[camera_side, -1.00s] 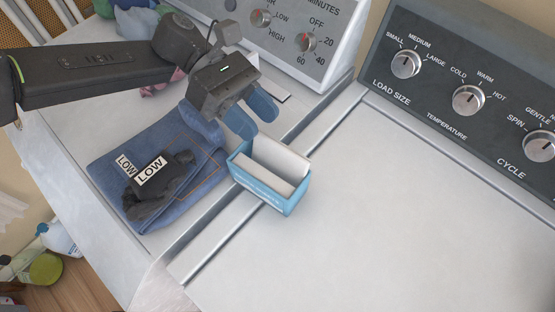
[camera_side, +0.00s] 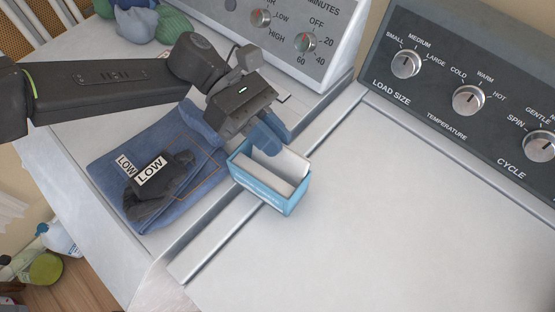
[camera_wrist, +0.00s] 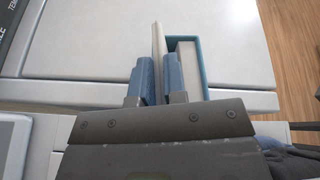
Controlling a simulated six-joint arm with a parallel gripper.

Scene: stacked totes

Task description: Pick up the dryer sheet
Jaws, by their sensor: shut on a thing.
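The dryer sheet (camera_side: 287,160) is a thin white sheet standing upright along the back side of a small open blue box (camera_side: 262,187). My gripper (camera_side: 268,143) reaches down at the box's rear left edge. In the wrist view, my gripper (camera_wrist: 158,68) has its two blue fingers on either side of the thin sheet (camera_wrist: 158,38), shut on it. The box's teal rim (camera_wrist: 203,62) is just to the right, with more white content inside. The sheet's lower part is hidden in the box.
Folded jeans (camera_side: 110,170) with a dark garment (camera_side: 160,190) labelled LOW lie left of the box. Control panels (camera_side: 470,95) rise behind. Bundled clothes (camera_side: 140,22) sit at the back left. The washer lid (camera_side: 390,200) on the right is clear.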

